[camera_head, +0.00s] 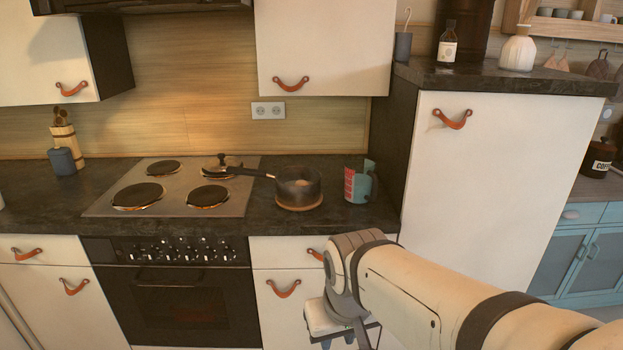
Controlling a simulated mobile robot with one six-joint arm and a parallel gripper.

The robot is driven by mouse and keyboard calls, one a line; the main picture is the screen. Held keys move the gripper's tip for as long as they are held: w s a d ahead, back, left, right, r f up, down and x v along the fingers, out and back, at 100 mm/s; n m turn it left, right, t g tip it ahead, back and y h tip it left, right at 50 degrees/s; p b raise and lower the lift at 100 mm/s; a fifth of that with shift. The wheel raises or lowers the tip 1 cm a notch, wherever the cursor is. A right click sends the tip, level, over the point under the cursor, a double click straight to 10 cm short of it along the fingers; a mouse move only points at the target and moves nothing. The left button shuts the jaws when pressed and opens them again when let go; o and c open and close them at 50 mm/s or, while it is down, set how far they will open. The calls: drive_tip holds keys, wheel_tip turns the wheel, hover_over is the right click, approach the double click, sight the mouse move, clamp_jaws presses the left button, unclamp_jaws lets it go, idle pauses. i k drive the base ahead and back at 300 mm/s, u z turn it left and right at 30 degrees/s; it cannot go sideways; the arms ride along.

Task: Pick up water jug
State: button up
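A teal jug (366,187) with a red label on its left side stands upright on the dark countertop, at the right end near the tall cabinet. It looks like the water jug. My gripper (345,342) is in front of the lower cabinets, below the counter edge and well apart from the jug. Its fingers are small, partly hidden by my own arm and close to the bottom edge of the picture, so I cannot tell whether they are open or shut. I see nothing held in it.
A dark saucepan (299,188) stands left of the jug, its handle over the stove (170,186). The tall white cabinet (480,190) rises close on the jug's right. A utensil holder (63,148) and blue cup (62,161) stand far left. The counter front before the jug is clear.

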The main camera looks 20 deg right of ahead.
sight(361, 180)
drive_tip(key=u, duration=0.05)
drive_tip(key=i, duration=1)
drive_tip(key=z, duration=0.05)
